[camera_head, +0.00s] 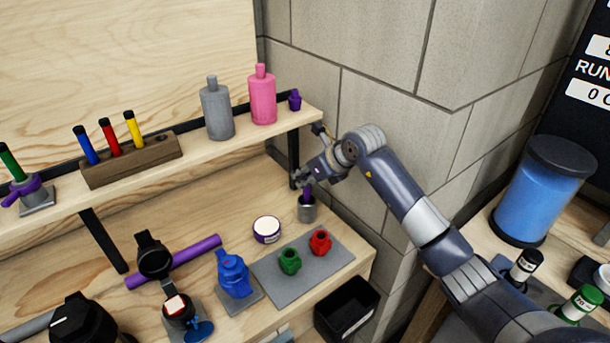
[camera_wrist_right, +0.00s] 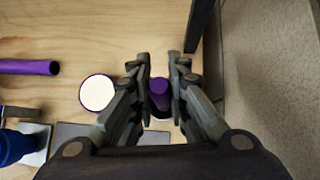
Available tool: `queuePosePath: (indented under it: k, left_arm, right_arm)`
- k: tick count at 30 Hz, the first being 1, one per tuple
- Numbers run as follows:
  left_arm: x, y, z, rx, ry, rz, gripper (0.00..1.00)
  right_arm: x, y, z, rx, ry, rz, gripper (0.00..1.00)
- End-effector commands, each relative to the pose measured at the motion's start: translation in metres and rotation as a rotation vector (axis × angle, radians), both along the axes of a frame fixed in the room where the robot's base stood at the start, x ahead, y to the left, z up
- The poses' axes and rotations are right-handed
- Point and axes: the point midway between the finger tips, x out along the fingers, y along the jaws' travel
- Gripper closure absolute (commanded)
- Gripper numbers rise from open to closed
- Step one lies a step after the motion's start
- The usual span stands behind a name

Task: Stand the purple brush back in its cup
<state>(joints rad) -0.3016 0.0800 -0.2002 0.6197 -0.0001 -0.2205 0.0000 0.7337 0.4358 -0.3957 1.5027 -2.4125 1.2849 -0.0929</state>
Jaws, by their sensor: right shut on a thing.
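The grey cup (camera_head: 307,212) stands on the lower wooden bench near the wall corner. The purple brush (camera_head: 307,192) is upright at the cup's mouth, its lower end hidden by the cup's rim. How deep it sits I cannot tell. My right gripper (camera_head: 303,179) is above the cup and shut on the brush. In the right wrist view the purple brush (camera_wrist_right: 160,94) shows between the two fingers. My left gripper is not in view.
A round white-topped tin (camera_head: 267,229) stands left of the cup. A grey mat (camera_head: 300,272) with green and red pots lies in front. The upper shelf (camera_head: 160,171) with bottles and markers overhangs the bench. A stone wall (camera_head: 375,115) is close behind my right arm.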

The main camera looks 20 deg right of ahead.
Motion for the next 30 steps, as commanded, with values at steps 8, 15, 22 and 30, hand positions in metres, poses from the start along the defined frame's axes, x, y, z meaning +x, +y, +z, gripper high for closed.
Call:
queuePosePath:
  k: [8, 15, 22, 30]
  left_arm:
    - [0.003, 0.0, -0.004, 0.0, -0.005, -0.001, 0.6]
    - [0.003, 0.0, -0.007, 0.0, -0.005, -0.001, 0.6]
    - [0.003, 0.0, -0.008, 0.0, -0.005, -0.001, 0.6]
    - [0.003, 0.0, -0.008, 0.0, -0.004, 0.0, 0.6]
  right_arm:
    - [0.0, 0.0, -0.005, 0.0, 0.0, 0.0, 1.0]
    - [0.0, 0.0, -0.01, 0.0, 0.001, 0.0, 1.0]
    - [0.0, 0.0, -0.012, 0.0, 0.001, 0.0, 0.62]
    - [0.0, 0.0, -0.012, 0.0, 0.001, 0.0, 0.62]
